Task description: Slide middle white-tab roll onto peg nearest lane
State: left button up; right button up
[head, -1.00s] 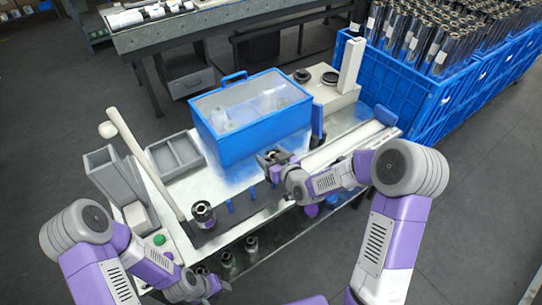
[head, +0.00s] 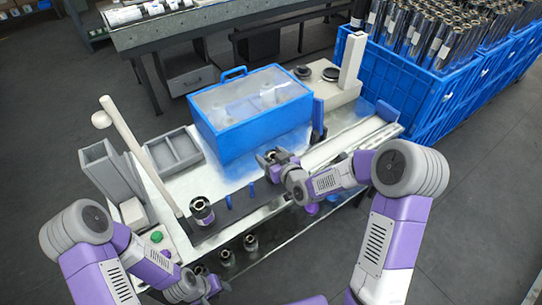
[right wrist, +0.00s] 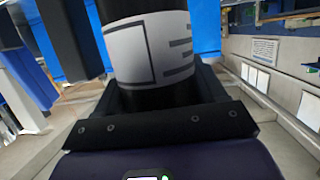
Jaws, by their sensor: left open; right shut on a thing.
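My right gripper (head: 272,160) is shut on a dark roll with a white label, seen close up in the right wrist view (right wrist: 150,50). In the head view it is over the right end of the dark strip, beside the white lane (head: 335,148). Whether a peg sits inside the held roll is hidden. Two blue pegs (head: 228,202) (head: 251,191) stand bare on the strip. Another dark roll (head: 202,212) stands upright at the strip's left end. My left gripper (head: 205,288) is open, low at the front near the lower shelf.
Rolls (head: 227,258) (head: 250,243) stand on the lower shelf. A blue clear-topped box (head: 250,135) stands behind the strip. A white post (head: 140,155) and grey trays (head: 174,152) are on the left. Blue crates (head: 415,100) full of rolls stand at the right.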

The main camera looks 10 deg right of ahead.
jog(key=shift+f+b, duration=0.65)
jog(key=o, duration=1.4)
jog(key=shift+d, duration=0.2)
jog(key=p+v, duration=0.1)
jog(key=v, duration=0.6)
jog(key=shift+s+a, duration=0.25)
jog(key=shift+s, duration=0.1)
